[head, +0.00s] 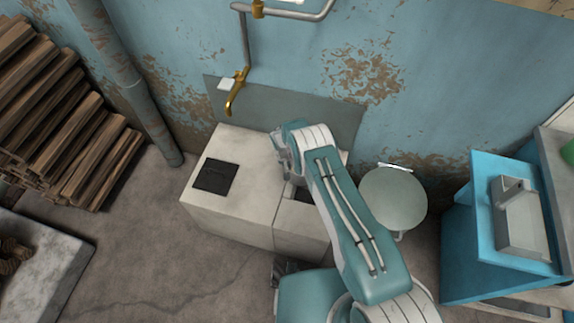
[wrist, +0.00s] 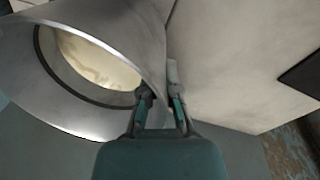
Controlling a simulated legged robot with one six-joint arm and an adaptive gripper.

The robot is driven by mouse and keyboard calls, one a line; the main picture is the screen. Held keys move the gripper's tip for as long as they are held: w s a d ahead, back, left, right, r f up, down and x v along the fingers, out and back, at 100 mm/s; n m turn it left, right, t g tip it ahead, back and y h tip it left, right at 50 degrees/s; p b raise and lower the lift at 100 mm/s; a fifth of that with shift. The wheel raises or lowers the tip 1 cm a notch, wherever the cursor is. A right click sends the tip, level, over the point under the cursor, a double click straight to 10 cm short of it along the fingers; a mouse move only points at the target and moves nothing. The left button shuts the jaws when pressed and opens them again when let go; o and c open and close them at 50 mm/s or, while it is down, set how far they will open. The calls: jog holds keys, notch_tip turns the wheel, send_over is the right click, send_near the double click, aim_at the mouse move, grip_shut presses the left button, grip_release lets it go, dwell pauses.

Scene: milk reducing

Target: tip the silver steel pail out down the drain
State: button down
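The silver steel pail (wrist: 150,45) fills the upper left of the wrist view, its round mouth facing the camera. Cream-coloured liquid (wrist: 95,62) lies inside. My gripper (wrist: 162,98) has one finger inside the mouth and the other outside, with the pail's wall pinched between them. In the head view my gripper (head: 284,158) is over the back of the pale block (head: 235,225); its fingertips are hard to make out, and I cannot pick out the pail there. A dark square (head: 214,177) is set in the block's top, left of my gripper; I cannot tell whether it is the drain.
A brass tap (head: 235,95) hangs from the wall behind the block. A round grey-green disc-topped thing (head: 393,200) stands to the right. Farther right is a blue stand (head: 463,250) with a grey metal item (head: 522,220). Stacked logs (head: 60,120) are at the left.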

jog(key=shift+w+a+r+t+y, duration=0.1)
jog(key=shift+w+r+t+y, duration=0.1)
jog(key=shift+r+t+y, duration=0.8)
jog(key=shift+r+t, duration=0.35)
jog(key=shift+t, duration=0.15)
jog(key=shift+a+r+t+y, duration=0.1)
jog(key=shift+r+t+y, duration=0.1)
jog(key=shift+t+y, duration=0.2)
jog(key=shift+r+t, duration=0.15)
jog(key=shift+t, duration=0.15)
